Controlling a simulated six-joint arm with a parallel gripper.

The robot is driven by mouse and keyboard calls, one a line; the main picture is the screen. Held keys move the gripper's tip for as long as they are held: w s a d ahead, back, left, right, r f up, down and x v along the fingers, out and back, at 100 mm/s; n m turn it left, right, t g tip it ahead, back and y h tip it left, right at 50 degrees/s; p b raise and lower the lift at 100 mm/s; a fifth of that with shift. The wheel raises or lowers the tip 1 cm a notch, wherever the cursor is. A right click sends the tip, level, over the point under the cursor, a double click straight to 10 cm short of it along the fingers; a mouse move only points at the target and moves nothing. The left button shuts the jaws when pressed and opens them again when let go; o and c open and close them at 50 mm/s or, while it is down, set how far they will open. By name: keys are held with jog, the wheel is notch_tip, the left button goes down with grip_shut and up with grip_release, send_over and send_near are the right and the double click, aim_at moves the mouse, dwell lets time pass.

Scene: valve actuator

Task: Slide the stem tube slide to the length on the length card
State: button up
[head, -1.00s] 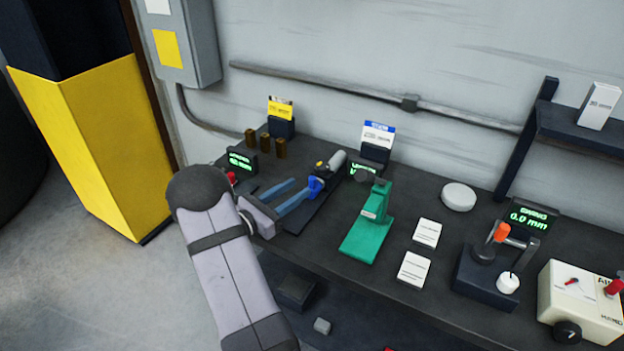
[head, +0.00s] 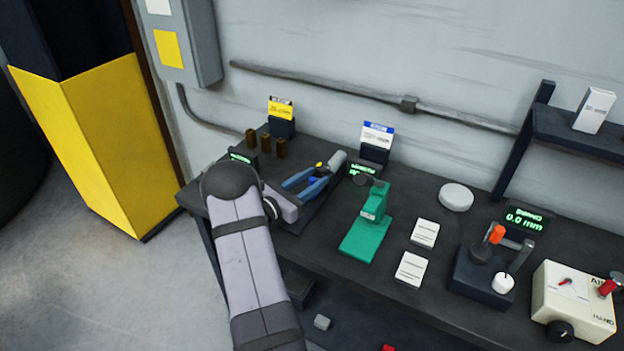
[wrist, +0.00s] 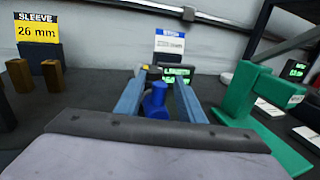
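The stem tube slide appears to be the blue piece (head: 312,182) on a dark base on the bench, with a grey cylinder (head: 338,160) behind it. In the wrist view the blue piece (wrist: 155,104) stands between my two fingers. My gripper (head: 320,175) is open around it; in the wrist view my gripper (wrist: 161,76) shows a gap beside the blue piece.
A green stand (head: 368,225) is close on the right. A green-lit display (head: 360,170) is beyond the slide. White cards (head: 411,269), a white disc (head: 456,197) and a lever unit (head: 485,275) are farther right.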

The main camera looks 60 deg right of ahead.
jog(key=shift+c, duration=0.5)
grip_shut()
jog(key=a, duration=0.8)
jog(key=shift+o, duration=0.5)
grip_release()
